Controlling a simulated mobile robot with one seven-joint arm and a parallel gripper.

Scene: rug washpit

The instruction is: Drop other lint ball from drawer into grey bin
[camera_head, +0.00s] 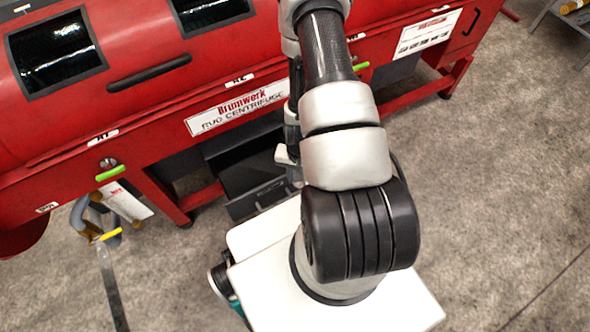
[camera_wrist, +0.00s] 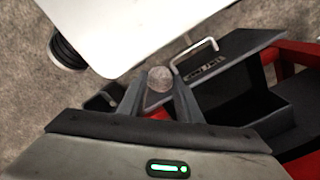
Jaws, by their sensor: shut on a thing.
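A small round grey lint ball (camera_wrist: 160,78) sits between the fingertips of my gripper (camera_wrist: 158,88) in the wrist view. My gripper is shut on it. The black drawer (camera_wrist: 222,62) stands open just to the right, with a pale bar handle on its front panel; the visible part of its inside is dark, and I see no ball there. In the head view the drawer (camera_head: 258,199) is pulled out below the red machine, and my arm hides much of the area around it. I cannot make out a grey bin in either view.
The long red rug centrifuge (camera_head: 60,130) fills the back of the head view. A hose (camera_head: 92,215) hangs at its left front, near a red bucket (camera_head: 22,238) at the edge. Grey floor (camera_head: 500,190) is clear on the right.

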